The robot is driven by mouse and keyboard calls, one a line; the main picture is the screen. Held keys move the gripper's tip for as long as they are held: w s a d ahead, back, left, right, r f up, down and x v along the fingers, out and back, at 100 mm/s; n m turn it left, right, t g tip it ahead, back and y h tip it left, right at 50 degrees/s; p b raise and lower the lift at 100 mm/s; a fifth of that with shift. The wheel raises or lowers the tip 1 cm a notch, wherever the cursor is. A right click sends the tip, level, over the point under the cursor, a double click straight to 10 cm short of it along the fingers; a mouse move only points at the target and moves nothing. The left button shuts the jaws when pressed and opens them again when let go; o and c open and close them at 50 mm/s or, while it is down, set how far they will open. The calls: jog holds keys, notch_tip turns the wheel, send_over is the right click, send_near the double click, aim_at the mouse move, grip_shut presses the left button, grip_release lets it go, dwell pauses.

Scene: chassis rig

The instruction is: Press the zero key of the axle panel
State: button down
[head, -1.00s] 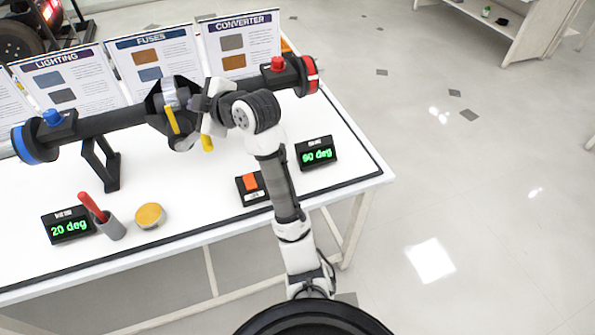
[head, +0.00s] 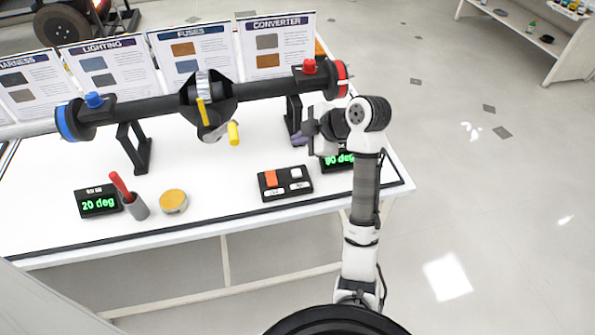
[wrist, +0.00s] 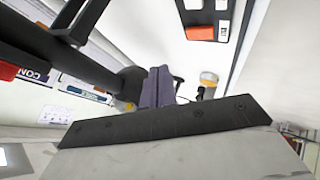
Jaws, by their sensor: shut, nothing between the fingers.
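The black key panel (head: 285,183) lies on the white table near its front edge. It carries an orange key (head: 271,177) and a white key (head: 296,173), with small white labels below that are too small to read; I cannot tell which key is zero. The panel also shows at the top of the wrist view, with its orange key (wrist: 200,33). My gripper (head: 300,138) is shut and empty, above the table, behind and slightly right of the panel, apart from it. Its purple-grey fingers (wrist: 158,87) show in the wrist view.
The black axle (head: 150,107) with red and blue ends spans the table on stands behind the panel.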

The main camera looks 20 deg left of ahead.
aim_at(300, 173)
jog(key=shift+f, duration=0.1)
notch_tip(300, 173, down, 9)
jog(key=b, duration=0.6)
jog(key=shift+r, duration=0.2)
jog(key=shift+b, duration=0.3)
dwell(1.3)
jog(key=shift+f+b, duration=0.3)
jog(key=shift+f, duration=0.1)
jog(key=shift+f+b, duration=0.4)
jog(key=shift+f, duration=0.1)
dwell(0.5)
jog(key=shift+r, duration=0.1)
jog(key=shift+r+p, duration=0.65)
jog(key=shift+r, duration=0.2)
